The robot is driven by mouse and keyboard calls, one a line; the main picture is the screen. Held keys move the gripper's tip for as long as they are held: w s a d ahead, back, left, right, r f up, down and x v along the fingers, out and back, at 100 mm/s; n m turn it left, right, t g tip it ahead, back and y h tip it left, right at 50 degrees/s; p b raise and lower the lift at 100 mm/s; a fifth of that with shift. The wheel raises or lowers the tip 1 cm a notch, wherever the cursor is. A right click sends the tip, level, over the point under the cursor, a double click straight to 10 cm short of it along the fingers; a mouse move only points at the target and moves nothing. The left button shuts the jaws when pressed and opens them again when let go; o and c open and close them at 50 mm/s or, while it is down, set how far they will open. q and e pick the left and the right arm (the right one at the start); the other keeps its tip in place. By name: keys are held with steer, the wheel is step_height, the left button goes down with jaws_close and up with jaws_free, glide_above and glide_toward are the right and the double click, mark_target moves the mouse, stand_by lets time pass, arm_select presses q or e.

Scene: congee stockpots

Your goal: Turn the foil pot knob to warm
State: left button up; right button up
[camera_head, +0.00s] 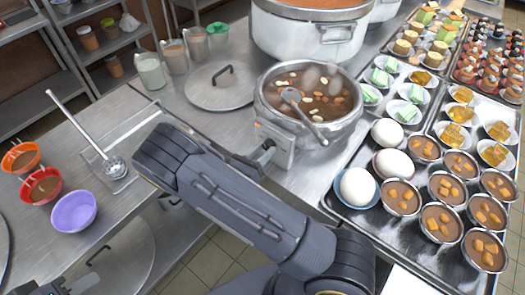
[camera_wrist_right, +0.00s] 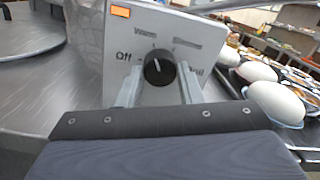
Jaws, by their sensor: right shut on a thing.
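The foil pot (camera_head: 312,110) is a silvery stockpot of brown congee with a ladle in it. Its control box (camera_head: 276,147) faces my right arm. In the right wrist view the panel (camera_wrist_right: 120,45) reads Off at left, Warm at upper left, and a partly hidden label ending in "il" at right. The black knob (camera_wrist_right: 158,68) sits between the fingers of my right gripper (camera_wrist_right: 160,80), which is shut on it; the gripper also shows in the head view (camera_head: 264,156). The knob's pointer is too small to read surely. My left gripper (camera_head: 62,288) is partly cut off at the bottom left.
A round lid (camera_head: 220,85) lies left of the pot, and a larger white pot (camera_head: 305,38) stands behind. Trays of eggs (camera_head: 357,187) and dessert cups fill the right. Bowls (camera_head: 74,211) and a ladle in a clear tray (camera_head: 112,167) are at left.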

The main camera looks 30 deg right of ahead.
stand_by(0.3)
steer(key=o, duration=1)
steer(key=b+v, duration=0.2)
steer(key=v, duration=0.5)
steer(key=shift+s+a, duration=0.15)
steer(key=shift+a, duration=0.25)
